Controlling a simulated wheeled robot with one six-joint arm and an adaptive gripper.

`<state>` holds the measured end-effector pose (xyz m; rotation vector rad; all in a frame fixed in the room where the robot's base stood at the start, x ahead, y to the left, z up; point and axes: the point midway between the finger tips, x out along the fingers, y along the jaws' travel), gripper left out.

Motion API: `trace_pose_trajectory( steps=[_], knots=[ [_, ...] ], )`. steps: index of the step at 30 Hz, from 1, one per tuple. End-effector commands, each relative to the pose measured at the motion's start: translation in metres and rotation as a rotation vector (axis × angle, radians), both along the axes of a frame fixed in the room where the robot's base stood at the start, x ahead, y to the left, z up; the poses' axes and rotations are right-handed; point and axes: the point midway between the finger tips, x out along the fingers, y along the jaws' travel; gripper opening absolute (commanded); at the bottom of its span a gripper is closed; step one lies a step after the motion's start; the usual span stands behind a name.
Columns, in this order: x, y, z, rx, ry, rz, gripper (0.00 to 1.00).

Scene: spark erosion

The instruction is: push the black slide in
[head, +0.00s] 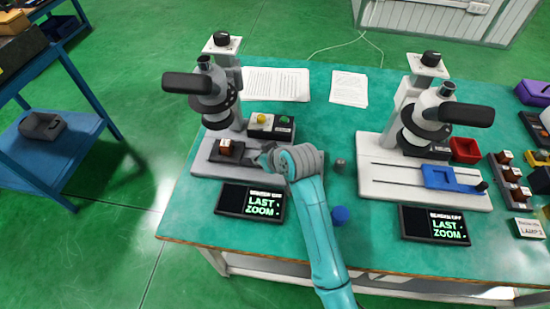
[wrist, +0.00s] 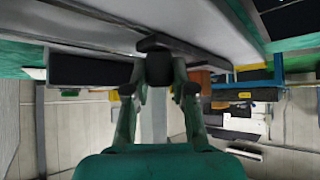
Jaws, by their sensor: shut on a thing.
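The black slide (head: 232,158) is on the grey base of the left microscope-like device (head: 212,95), in front of its column. A brown block (head: 226,147) sits on the slide. My gripper (head: 264,159) is at the slide's right end, low over the base. In the wrist view my gripper (wrist: 160,85) is shut on the slide's dark knob (wrist: 155,45), which shows between the fingers. In the head view my own wrist partly hides the knob and the right end of the base.
A similar device (head: 430,115) with a blue slide (head: 450,178) stands to the right. A LAST ZOOM display (head: 250,201) lies in front of the left base. A blue ball (head: 340,215) and a grey knob-like piece (head: 339,165) are right of my arm.

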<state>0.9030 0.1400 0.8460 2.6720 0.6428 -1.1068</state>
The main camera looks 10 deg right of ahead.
Motion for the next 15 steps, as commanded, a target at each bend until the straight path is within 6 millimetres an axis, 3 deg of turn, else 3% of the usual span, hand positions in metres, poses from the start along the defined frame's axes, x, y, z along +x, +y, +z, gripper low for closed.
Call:
trace_pose_trajectory(
  steps=[14,15],
  knots=[
    [0.0028,0.0085,0.0006,0.003,-0.002,0.003,0.00],
    [0.0028,0.0087,0.0006,0.003,-0.003,0.003,0.32]
  ],
)
